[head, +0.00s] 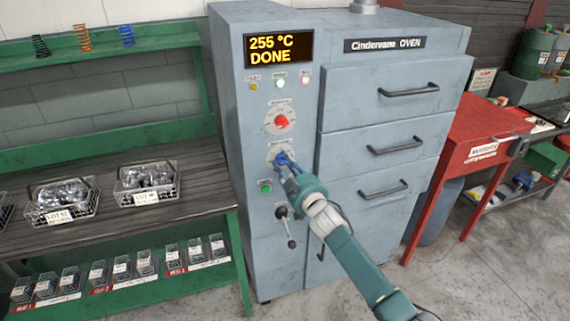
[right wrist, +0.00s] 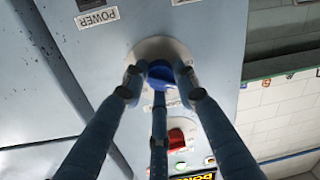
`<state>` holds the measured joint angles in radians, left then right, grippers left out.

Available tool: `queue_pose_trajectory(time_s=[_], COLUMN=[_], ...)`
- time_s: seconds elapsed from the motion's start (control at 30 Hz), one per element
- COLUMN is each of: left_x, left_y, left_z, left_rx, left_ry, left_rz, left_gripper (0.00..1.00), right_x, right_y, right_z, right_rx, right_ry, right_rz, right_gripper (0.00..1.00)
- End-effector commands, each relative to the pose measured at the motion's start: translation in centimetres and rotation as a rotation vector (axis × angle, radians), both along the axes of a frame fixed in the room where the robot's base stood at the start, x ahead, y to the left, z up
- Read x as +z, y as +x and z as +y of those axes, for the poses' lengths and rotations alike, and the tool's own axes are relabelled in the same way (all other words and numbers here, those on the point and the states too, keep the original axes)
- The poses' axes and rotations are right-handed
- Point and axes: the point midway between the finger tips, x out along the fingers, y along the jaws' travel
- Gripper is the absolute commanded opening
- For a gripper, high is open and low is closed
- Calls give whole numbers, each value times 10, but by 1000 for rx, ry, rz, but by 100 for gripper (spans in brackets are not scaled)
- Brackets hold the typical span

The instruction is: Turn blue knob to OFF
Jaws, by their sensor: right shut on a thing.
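The blue knob (head: 281,158) is on the oven's control column, below the red knob (head: 281,121) and above a green button. My right gripper (head: 287,166) reaches it from the lower right and is shut on it. In the right wrist view, which is upside down, the blue knob (right wrist: 161,80) sits between the fingers of my right gripper (right wrist: 159,78), in front of its pale round plate. The fingers hide part of the knob, and I cannot read its setting. My left gripper is not in view.
The oven (head: 345,100) has a display (head: 278,48) reading "255 °C DONE". A lever (head: 286,225) hangs below the green button (head: 265,186). Drawer handles are to the right. A green bench (head: 100,232) with wire baskets stands left, and a red table (head: 490,125) stands right.

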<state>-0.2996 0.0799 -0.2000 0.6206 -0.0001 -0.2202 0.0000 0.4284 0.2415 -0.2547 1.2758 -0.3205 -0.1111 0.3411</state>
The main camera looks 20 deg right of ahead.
Motion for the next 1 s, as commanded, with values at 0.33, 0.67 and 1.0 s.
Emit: queue_pose_trajectory(time_s=[0.33,0.67,1.0], left_x=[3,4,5], left_y=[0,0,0], left_z=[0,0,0], left_rx=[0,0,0], left_ry=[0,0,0], left_rz=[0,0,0], left_gripper=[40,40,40], right_x=[3,4,3], right_y=[0,0,0], right_z=[1,2,3], right_rx=[2,1,2], right_ry=[-311,-555,-680], right_rz=[-15,-24,-28], right_gripper=[2,2,2])
